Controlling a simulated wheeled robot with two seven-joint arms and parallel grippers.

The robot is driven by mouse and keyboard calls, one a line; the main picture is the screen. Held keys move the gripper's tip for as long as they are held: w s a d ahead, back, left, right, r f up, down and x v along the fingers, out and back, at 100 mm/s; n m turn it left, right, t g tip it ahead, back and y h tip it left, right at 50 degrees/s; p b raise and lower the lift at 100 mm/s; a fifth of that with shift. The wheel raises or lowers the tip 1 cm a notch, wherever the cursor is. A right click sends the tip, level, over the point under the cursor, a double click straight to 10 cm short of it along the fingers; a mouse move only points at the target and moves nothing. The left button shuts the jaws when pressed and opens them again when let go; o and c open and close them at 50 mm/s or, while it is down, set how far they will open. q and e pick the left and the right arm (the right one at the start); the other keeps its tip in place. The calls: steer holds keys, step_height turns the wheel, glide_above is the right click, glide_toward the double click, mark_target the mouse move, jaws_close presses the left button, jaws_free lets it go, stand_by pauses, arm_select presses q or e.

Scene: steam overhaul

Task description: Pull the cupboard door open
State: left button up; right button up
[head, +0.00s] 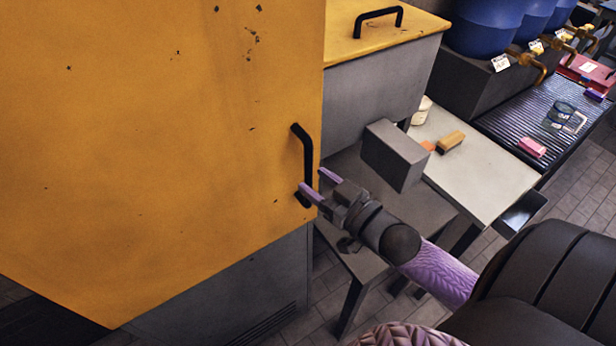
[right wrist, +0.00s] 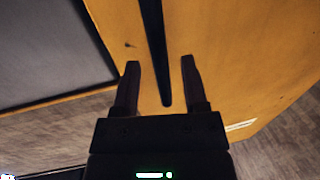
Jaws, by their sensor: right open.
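The cupboard door (head: 160,130) is a large, chipped yellow panel filling the left of the head view; I cannot tell whether it is fully closed. Its black bar handle (head: 307,160) stands upright near the door's right edge. My right gripper (head: 318,186) is open at the handle's lower end. In the right wrist view the handle (right wrist: 155,50) runs down between the two spread fingers of the gripper (right wrist: 160,70), with gaps on both sides. Contact with the handle does not show. My left gripper is not in view.
A grey box with a yellow lid (head: 375,50) stands right of the door. A grey block (head: 395,155) is near my right wrist. A pale worktop (head: 485,175) holds a brown-and-yellow brush (head: 450,142). Blue barrels (head: 485,25) stand behind. Tiled floor (head: 590,185) shows at right.

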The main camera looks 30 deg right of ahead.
steer(key=shift+w+a, duration=0.15)
steer(key=shift+w, duration=0.55)
steer(key=shift+w+a, duration=0.1)
steer(key=shift+w, duration=0.55)
steer(key=shift+c, duration=0.3)
jaws_close()
steer(key=shift+s, duration=0.1)
